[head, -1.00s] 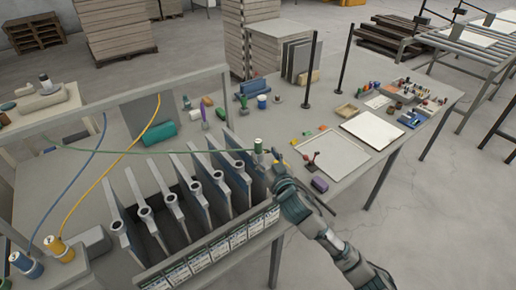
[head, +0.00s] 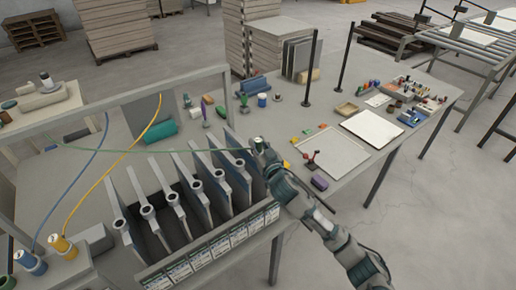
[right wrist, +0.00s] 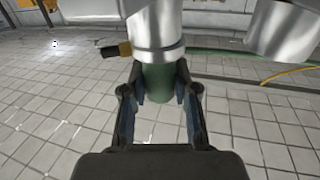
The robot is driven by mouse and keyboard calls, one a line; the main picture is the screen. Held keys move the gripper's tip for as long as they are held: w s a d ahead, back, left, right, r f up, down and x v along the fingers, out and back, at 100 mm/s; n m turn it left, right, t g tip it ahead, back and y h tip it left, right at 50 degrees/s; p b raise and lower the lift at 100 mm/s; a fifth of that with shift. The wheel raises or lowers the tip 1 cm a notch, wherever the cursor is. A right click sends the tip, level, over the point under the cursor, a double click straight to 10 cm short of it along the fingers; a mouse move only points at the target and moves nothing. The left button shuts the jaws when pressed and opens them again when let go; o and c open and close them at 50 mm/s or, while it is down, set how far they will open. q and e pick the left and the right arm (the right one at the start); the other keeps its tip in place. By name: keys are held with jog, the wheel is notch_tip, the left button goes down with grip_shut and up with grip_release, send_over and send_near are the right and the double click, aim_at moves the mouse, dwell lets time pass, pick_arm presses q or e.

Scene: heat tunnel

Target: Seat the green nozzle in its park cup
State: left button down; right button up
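The green nozzle (head: 260,140) is at the right end of the row of grey panels, mostly hidden by my right gripper (head: 262,150). A green hose (head: 150,151) runs left from it. In the right wrist view, the nozzle's green body (right wrist: 158,92) is between the two fingertips (right wrist: 160,85), with their pads against its sides and a silver collar above. The blue nozzle (head: 29,263) and yellow nozzle (head: 62,248) stand upright at the lower left. I cannot make out the green nozzle's park cup. My left gripper is not in view.
Upright panels with ring tops (head: 148,211) fill a labelled rack (head: 210,262) left of my right arm. A frame bar (head: 130,92) crosses behind them. A purple block (head: 319,182), a red-knobbed item (head: 311,160) and a white tray (head: 335,150) lie to the right.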

grip_shut()
jog(key=shift+r, duration=0.1)
jog(key=shift+r, duration=0.3)
jog(key=r, duration=0.2)
jog(key=shift+s+r, duration=0.25)
jog(key=shift+r, duration=0.1)
jog(key=s+r+b, duration=0.2)
jog(key=s, duration=1.3)
jog(key=s+d+f+m+h, duration=0.2)
jog(key=s+d+f+h, duration=0.1)
jog(key=d+f, duration=0.7)
jog(key=s+d+f+m+t+h, duration=0.1)
jog(key=s+d+f+m+h, duration=0.1)
jog(key=d+f, duration=0.7)
notch_tip(320, 180, down, 8)
jog(key=shift+s+d+r+h, duration=0.25)
jog(key=shift+s+d+h, duration=0.15)
jog(key=shift+s+h, duration=0.35)
